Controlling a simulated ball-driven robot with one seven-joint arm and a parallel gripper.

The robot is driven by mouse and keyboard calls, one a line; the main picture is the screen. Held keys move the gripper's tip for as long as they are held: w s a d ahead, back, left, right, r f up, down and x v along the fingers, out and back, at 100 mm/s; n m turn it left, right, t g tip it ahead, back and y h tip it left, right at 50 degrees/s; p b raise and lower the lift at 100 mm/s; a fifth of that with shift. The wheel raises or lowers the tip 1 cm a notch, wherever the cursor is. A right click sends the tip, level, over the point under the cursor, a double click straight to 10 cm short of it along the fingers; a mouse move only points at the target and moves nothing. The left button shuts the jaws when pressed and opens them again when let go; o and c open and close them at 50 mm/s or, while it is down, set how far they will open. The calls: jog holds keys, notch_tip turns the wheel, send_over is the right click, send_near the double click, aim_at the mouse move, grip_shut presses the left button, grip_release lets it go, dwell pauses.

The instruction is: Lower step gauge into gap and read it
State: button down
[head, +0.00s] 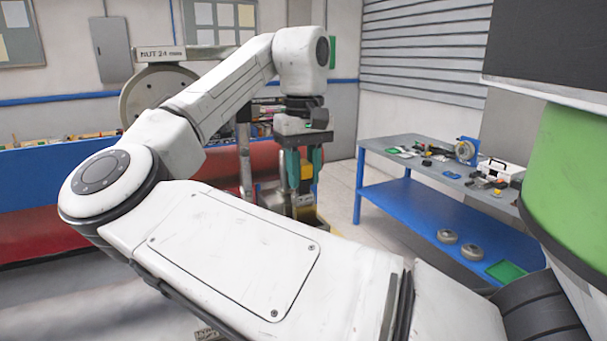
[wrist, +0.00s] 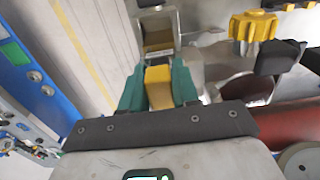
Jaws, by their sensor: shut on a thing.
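My gripper (head: 302,180) hangs below my wrist with its teal fingers pointing down; it also shows in the wrist view (wrist: 158,80). The fingers are shut on a yellow piece (wrist: 158,92), which I take to be the step gauge's handle. Its yellow also shows between the fingers in the head view (head: 306,172). A grey metal frame-like part (wrist: 158,28) lies just beyond the fingertips in the wrist view. I cannot tell whether it belongs to the gauge or to the machine. The gap and any gauge marking cannot be made out.
A yellow knob (wrist: 252,26) and a black knob (wrist: 281,58) sit close right of the fingers in the wrist view. A red train body (head: 228,158) is behind my arm. A bench with a blue lower shelf (head: 400,205) stands right, with open floor (head: 340,190) between.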

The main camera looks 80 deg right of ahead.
jog(key=shift+r, duration=5.65)
jog(key=shift+s, duration=0.1)
